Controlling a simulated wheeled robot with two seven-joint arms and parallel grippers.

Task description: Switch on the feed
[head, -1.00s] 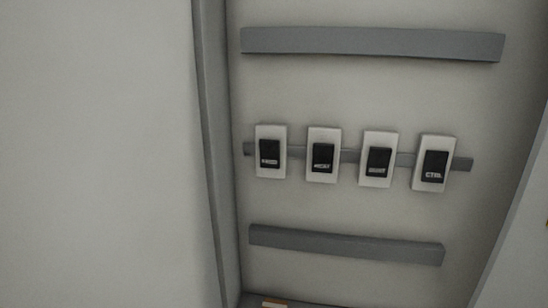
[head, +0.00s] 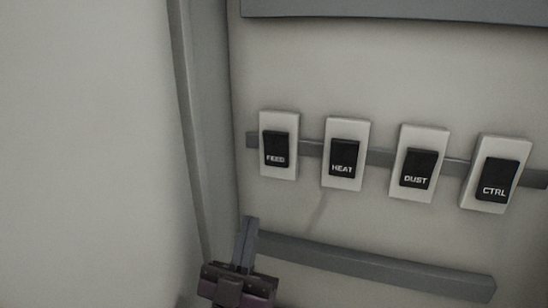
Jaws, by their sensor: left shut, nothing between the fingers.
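The FEED switch (head: 276,148) is a black rocker on a white plate, the leftmost in a row on a grey rail. My left gripper (head: 250,222) comes up from the bottom of the head view, below the FEED switch and slightly to its left. Its fingers are together, with nothing between them, and their tips are clear of the switch in the picture. I cannot tell how far the tips are from the back panel. My right gripper is out of view.
The HEAT switch (head: 344,158), DUST switch (head: 418,168) and CTRL switch (head: 496,182) sit to the right on the same rail (head: 382,158). A grey bar (head: 380,268) runs below, another (head: 400,10) above. The cabinet's left edge (head: 205,130) stands close to the left gripper.

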